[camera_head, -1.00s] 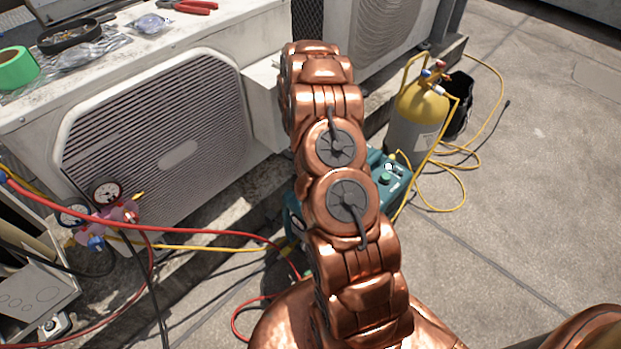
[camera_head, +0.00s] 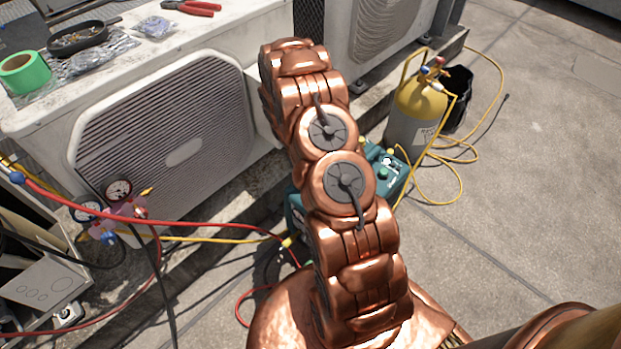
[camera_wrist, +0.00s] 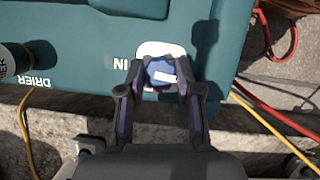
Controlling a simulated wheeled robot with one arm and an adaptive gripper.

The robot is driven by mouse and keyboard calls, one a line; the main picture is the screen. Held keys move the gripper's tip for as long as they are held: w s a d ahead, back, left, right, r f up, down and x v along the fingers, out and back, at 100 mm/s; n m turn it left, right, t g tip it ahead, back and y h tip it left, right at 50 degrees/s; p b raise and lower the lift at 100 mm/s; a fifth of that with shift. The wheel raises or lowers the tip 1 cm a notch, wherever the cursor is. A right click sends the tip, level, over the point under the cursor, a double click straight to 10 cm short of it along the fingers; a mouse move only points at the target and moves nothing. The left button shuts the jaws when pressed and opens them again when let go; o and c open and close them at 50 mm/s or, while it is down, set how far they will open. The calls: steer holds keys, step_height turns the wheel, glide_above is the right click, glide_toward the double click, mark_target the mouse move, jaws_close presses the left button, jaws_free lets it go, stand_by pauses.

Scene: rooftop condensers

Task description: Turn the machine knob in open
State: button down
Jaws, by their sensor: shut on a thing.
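The blue machine knob (camera_wrist: 161,72), with a white mark on it, sits on a white plate beside the letters "IN" on the teal machine (camera_wrist: 84,70) in the wrist view. My gripper (camera_wrist: 160,82) is shut on the knob, one finger on each side. In the head view the teal machine (camera_head: 388,170) shows behind my copper arm; the arm hides much of it, and the knob and my gripper are hidden there. A "DRIER" label and a dark round fitting (camera_wrist: 14,56) are left of the knob.
A yellow-topped cylinder (camera_head: 422,98) with yellow hoses stands right of the machine. Condenser units (camera_head: 165,130) stand behind. Red and yellow hoses and a gauge manifold (camera_head: 118,208) lie left. Open concrete (camera_head: 535,190) is at the right.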

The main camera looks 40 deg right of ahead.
stand_by(0.3)
steer(key=c, duration=0.8)
jaws_free()
steer(key=shift+r, duration=0.15)
steer(key=shift+r, duration=4.85)
